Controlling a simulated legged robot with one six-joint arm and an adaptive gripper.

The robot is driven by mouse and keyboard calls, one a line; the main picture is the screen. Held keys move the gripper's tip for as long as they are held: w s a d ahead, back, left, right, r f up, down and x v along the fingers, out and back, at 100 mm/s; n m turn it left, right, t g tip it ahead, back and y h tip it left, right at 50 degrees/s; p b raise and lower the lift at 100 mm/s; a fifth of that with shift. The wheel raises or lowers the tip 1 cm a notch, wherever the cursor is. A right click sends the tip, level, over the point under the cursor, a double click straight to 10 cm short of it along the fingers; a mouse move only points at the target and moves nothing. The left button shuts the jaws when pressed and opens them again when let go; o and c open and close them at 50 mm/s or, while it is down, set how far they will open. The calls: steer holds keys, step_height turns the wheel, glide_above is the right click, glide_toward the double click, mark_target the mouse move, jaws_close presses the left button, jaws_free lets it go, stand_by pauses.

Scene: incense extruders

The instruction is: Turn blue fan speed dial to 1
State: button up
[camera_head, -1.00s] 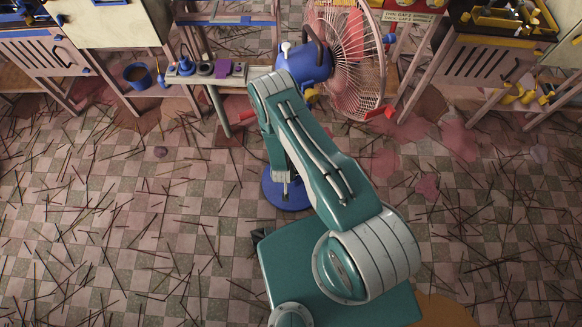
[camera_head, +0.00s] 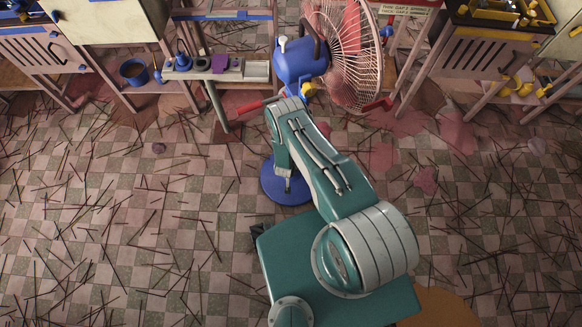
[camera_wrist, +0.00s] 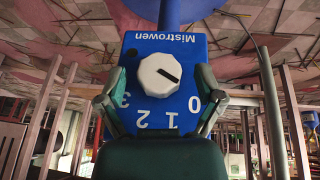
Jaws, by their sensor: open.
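The fan (camera_head: 346,52) stands ahead in the head view, with a blue motor housing (camera_head: 296,62) and a round blue base (camera_head: 286,187). In the wrist view, a blue control panel (camera_wrist: 186,48) marked "Mistrowen" carries a white round dial (camera_wrist: 155,84) and the numbers 3, 2, 1 and 0. The dial's black mark points right and slightly down, nearest the 0. My gripper (camera_wrist: 160,78) is open, one finger on each side of the dial, with visible gaps between fingers and dial. My arm hides the panel and gripper in the head view.
Wooden benches line the back. A red bar sticks out near the fan stand. Thin sticks litter the checkered floor, which is otherwise open on both sides.

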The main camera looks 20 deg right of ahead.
steer(key=c, duration=1.1)
steer(key=shift+c, duration=0.2)
steer(key=shift+d+y, duration=0.1)
steer(key=shift+y, duration=0.6)
steer(key=shift+d+m+t+y, duration=0.1)
steer(key=shift+m+t+y, duration=0.4)
steer(key=shift+y, duration=0.7)
steer(key=shift+d+t+y, duration=0.1)
steer(key=shift+t+y, duration=0.6)
steer(key=shift+y, duration=0.7)
steer(key=shift+m, duration=0.3)
steer(key=o, duration=1.1)
